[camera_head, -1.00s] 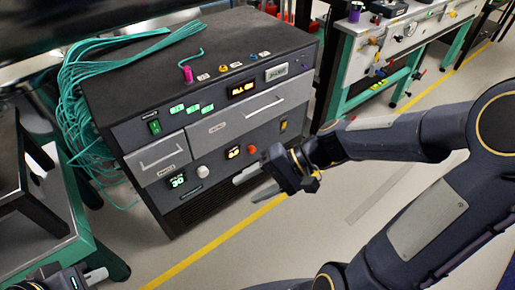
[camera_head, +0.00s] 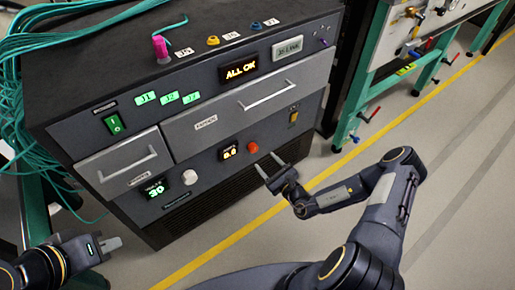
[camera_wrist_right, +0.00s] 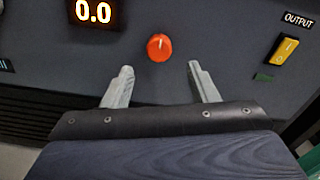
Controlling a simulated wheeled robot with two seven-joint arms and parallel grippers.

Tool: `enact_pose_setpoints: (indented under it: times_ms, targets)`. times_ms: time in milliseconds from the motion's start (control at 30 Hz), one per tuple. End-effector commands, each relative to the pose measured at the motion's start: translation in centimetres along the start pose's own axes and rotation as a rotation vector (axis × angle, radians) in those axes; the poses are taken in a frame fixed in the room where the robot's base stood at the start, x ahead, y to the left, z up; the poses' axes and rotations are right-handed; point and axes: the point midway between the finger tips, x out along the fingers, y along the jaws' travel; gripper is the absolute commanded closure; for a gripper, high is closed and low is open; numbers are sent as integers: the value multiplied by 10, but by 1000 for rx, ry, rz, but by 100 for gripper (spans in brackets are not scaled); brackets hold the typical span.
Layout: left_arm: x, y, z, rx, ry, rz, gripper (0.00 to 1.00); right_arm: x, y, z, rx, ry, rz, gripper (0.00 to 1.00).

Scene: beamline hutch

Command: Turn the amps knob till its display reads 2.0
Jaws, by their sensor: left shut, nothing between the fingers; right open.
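The amps knob is taken as the orange-red round knob (camera_head: 253,148) on the lower front of the dark cabinet, right of a small amber display (camera_head: 229,152). In the right wrist view the knob (camera_wrist_right: 160,47) has a pale pointer mark aimed roughly up, and the display (camera_wrist_right: 94,11) reads 0.0. My right gripper (camera_head: 267,162) is open and empty, facing the panel. In the right wrist view its fingertips (camera_wrist_right: 160,68) lie to either side of and below the knob, apparently apart from it. My left gripper (camera_head: 116,243) is shut and empty at the lower left, away from the panel.
A white knob (camera_head: 189,177) sits beside a green display (camera_head: 155,188) reading 30. A yellow output switch (camera_wrist_right: 286,50) is right of the red knob. Drawer handles (camera_head: 270,97) project above. A teal-framed bench (camera_head: 362,92) stands right. Floor before the cabinet is clear.

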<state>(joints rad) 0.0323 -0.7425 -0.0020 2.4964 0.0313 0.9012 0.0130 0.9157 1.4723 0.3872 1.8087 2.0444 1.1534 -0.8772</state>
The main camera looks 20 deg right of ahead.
Motion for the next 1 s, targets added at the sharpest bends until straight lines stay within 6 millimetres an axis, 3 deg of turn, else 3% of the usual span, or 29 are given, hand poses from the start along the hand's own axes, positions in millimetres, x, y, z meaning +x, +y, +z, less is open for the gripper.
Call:
enact_pose_setpoints:
  times_ms: [433, 833, 1000]
  targets:
    - [14, -6, 7, 0, 0, 0, 100, 64, 1, 0, -3, -3, 3, 47]
    - [15, -7, 7, 0, 0, 0, 100, 74, 0, 2, -1, -2, 3, 47]
    - [15, -7, 7, 0, 0, 0, 100, 74, 0, 2, -1, -2, 4, 69]
